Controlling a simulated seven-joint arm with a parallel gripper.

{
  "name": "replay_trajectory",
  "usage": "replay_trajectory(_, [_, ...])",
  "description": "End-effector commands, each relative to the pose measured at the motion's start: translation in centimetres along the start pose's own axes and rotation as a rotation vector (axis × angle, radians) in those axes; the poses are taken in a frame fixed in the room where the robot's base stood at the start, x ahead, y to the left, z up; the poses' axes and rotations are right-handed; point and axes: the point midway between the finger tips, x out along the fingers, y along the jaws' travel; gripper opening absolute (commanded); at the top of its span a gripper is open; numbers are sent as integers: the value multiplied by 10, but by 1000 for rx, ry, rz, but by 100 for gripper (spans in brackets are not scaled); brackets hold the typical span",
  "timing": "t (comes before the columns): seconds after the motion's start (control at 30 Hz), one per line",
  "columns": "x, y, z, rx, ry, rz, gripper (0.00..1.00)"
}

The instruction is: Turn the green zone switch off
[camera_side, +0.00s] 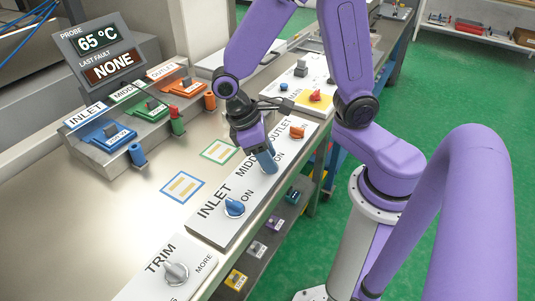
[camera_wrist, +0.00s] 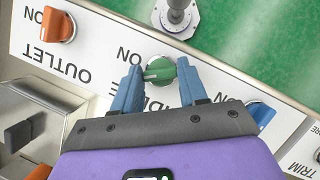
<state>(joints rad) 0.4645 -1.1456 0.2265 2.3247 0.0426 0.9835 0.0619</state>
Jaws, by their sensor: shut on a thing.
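The green zone switch (camera_wrist: 160,70) is a round knob on the white panel marked MIDDLE, seen in the wrist view. Its ridge points left in that view, and an ON label is printed at its upper left. My gripper (camera_wrist: 158,76) has its blue fingers on either side of the knob and is shut on it. In the side view, my gripper (camera_side: 265,163) reaches down to the panel and hides the green knob.
The blue INLET knob (camera_side: 234,206) and orange OUTLET knob (camera_side: 298,132) flank it on the same panel. A TRIM knob (camera_side: 176,272) is nearer the camera. Blue, green and orange control blocks stand behind, below a display (camera_side: 99,54) reading 65 °C and NONE.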

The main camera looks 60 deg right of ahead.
Motion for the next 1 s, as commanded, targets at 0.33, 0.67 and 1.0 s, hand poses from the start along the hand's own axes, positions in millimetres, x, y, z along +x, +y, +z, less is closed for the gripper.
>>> replay_trajectory(0.33, [-1, -3, -1, -308, 5, 127, 12])
replay_trajectory(0.67, [0, -5, 0, -592, 5, 246, 12])
replay_trajectory(1.0, [0, -6, 1, -813, 6, 337, 12])
